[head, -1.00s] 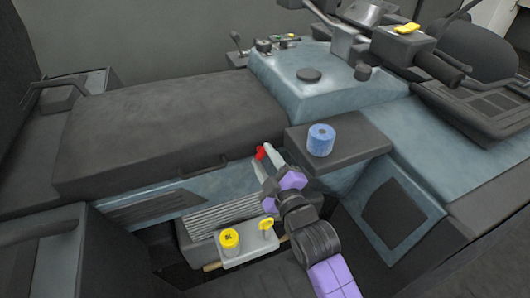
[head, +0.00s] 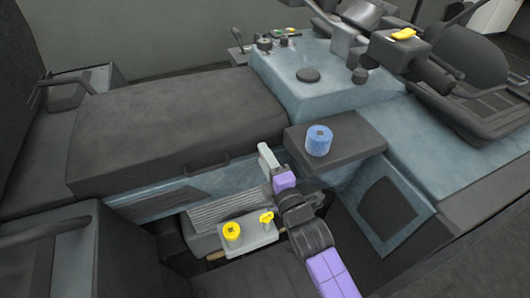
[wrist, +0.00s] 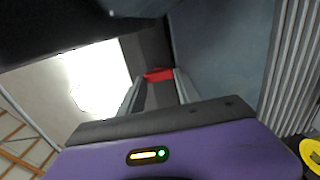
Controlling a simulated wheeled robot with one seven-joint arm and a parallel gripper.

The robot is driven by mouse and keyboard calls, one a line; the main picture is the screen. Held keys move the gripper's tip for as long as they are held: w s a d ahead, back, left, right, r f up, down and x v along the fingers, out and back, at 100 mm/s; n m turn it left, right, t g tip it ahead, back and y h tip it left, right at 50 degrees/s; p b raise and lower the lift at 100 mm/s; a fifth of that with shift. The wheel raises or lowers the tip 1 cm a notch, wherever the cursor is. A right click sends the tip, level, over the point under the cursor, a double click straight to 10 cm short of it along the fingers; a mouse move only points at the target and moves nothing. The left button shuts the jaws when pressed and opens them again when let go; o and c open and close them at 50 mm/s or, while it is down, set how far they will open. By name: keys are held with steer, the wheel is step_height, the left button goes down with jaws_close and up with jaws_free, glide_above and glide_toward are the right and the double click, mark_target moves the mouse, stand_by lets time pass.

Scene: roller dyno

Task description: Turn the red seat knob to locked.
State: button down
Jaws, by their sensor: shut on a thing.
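The red seat knob (wrist: 158,75) shows in the wrist view between the far ends of my gripper's two fingers. It sits on the side of the seat base, under the front edge of the long dark seat (head: 150,130). My gripper (head: 265,158) is at the knob and hides it in the head view. The fingers (wrist: 160,90) are shut on the knob. Its locked or unlocked mark cannot be read in either view.
A grey tray (head: 248,235) with a yellow cap (head: 232,231) and a yellow knob (head: 266,217) lies below my gripper. A blue roll (head: 318,140) stands on a dark shelf (head: 345,150) to the right. The ribbed step (head: 230,203) is close to the left.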

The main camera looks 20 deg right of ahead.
steer(key=shift+d, duration=0.3)
steer(key=c, duration=0.9)
jaws_free()
steer(key=shift+o, duration=0.3)
steer(key=shift+a, duration=0.1)
steer(key=s, duration=0.8)
steer(key=shift+b, duration=0.3)
steer(key=shift+w+r, duration=0.1)
